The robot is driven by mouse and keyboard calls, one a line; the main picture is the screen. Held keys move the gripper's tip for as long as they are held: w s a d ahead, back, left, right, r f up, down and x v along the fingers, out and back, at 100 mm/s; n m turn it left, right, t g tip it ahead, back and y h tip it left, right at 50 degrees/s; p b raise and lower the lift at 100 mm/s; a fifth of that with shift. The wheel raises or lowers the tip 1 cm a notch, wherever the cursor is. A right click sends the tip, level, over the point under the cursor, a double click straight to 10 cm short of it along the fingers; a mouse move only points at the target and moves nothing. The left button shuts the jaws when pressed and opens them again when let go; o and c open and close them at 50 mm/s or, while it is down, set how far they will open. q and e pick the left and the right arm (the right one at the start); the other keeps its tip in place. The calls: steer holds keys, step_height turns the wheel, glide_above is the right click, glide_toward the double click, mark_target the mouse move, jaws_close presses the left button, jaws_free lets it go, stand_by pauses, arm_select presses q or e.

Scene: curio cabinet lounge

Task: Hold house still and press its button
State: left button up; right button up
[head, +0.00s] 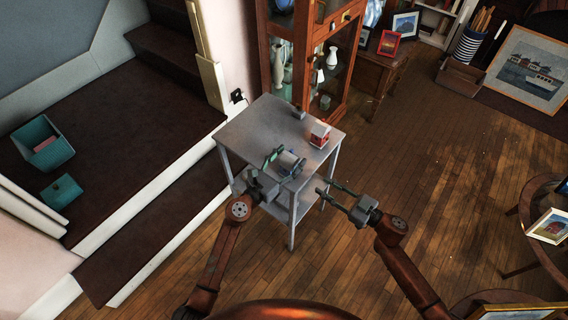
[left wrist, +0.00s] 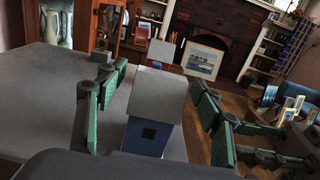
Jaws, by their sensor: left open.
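A small blue house (head: 289,160) with a grey roof stands on the grey table (head: 256,118). In the left wrist view the house (left wrist: 158,95) shows a pale roof and a blue wall with a darker square on it. I cannot tell whether that square is the button. My left gripper (head: 285,162) is open, one finger on each side of the blue house; contact is unclear. In the left wrist view its fingers (left wrist: 158,108) flank the house with gaps. My right gripper (head: 325,187) looks open and empty, beside the table's right edge.
A red house (head: 319,134) with a pale roof stands farther back on the table. A small grey block (head: 299,113) sits near the back edge. A glass-doored cabinet (head: 306,60) stands behind the table. Open wooden floor (head: 440,170) lies to the right.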

arm_select(q)
steer(key=shift+w+d, duration=0.1)
steer(key=shift+w, duration=0.05)
jaws_close()
stand_by(1.2)
stand_by(0.8)
arm_select(e)
steer(key=shift+c, duration=0.4)
jaws_close()
stand_by(0.8)
